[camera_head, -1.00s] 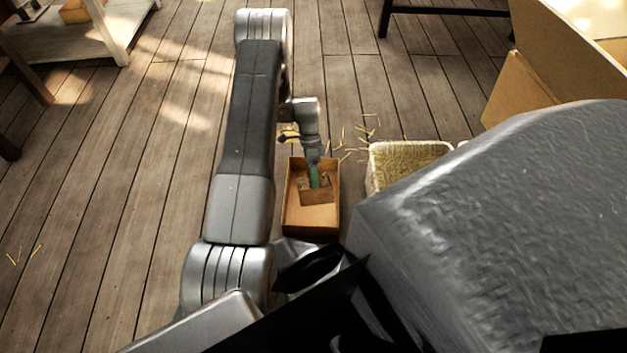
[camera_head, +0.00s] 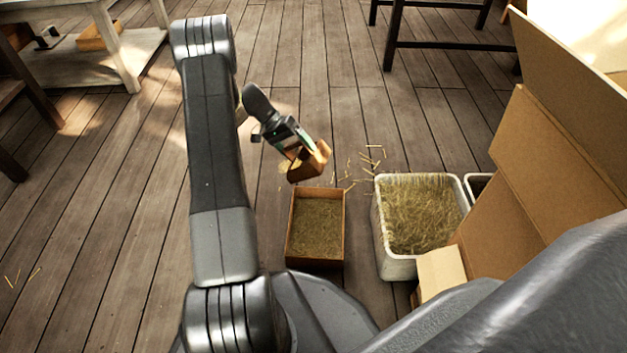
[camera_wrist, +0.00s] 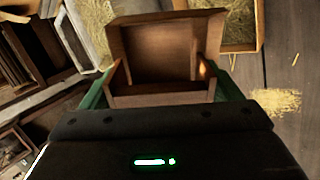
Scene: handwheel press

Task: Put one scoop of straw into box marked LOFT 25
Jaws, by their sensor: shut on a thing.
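My gripper (camera_head: 292,145) is shut on a wooden scoop (camera_head: 310,163) and holds it tilted above and behind a small open wooden box. In the wrist view the scoop (camera_wrist: 160,50) sits between the green fingers, and its visible inside looks bare. The wooden box (camera_head: 345,230) stands on the floor with a layer of straw (camera_head: 317,225) inside; its corner also shows in the wrist view (camera_wrist: 262,25). A white bin (camera_head: 396,267) to its right holds much straw (camera_head: 418,212). No LOFT 25 marking is readable on any box.
Loose straw (camera_head: 360,160) lies on the plank floor behind the box and bin. A large open cardboard box (camera_head: 550,160) and another white bin (camera_head: 477,182) are at the right. A pale table (camera_head: 115,50) stands back left.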

